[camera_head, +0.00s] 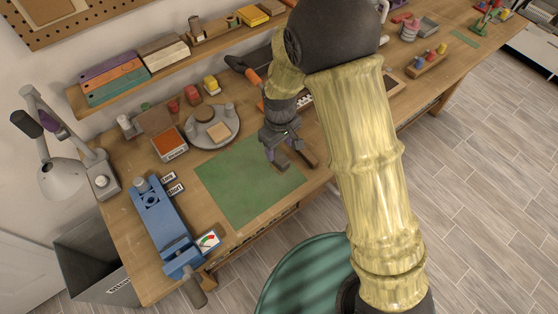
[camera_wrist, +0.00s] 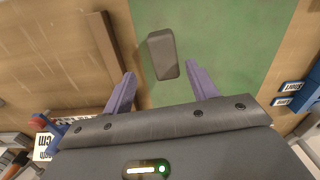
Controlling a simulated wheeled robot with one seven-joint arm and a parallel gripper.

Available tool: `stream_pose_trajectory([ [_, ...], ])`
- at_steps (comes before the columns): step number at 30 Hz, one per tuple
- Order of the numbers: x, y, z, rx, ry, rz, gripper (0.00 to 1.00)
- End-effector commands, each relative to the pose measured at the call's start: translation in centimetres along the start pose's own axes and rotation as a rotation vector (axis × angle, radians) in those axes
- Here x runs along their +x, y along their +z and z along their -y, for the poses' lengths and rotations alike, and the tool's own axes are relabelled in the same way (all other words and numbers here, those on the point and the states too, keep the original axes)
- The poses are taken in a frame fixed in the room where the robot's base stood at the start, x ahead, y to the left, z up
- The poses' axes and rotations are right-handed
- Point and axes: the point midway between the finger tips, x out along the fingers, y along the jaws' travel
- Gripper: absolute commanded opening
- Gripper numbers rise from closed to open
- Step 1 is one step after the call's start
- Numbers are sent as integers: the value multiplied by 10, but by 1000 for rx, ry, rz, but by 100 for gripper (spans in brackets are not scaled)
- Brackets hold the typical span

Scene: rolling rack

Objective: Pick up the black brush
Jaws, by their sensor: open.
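A dark grey-black block (camera_wrist: 162,54), the likeliest black brush, lies at the edge of the green mat (camera_wrist: 220,45); no bristles show. In the wrist view my gripper (camera_wrist: 160,72) is open, with its two purple fingers apart. The block lies ahead of the gap between the fingertips, and neither finger visibly touches it. In the head view my gripper (camera_head: 278,153) points down over the right part of the mat (camera_head: 245,185). A dark block (camera_head: 281,161) shows just under it, partly hidden by the fingers. The height between them is unclear.
A brown bar (camera_wrist: 104,42) lies left of the block; in the head view it is right of my gripper (camera_head: 303,150). A blue vise (camera_head: 160,218) stands left of the mat, and a round grey tray (camera_head: 228,120) behind it. The mat's left part is clear.

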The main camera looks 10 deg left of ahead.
Motion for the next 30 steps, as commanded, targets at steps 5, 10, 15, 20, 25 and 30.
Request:
stream_pose_trajectory([
  [5, 3, 1, 1, 0, -1, 1, 58],
  [10, 20, 4, 6, 0, -2, 5, 58],
  [15, 42, 5, 8, 0, -1, 3, 58],
  [20, 51, 5, 7, 1, 0, 0, 58],
  [25, 52, 4, 8, 1, 0, -1, 58],
  [30, 52, 4, 8, 0, 0, -1, 58],
])
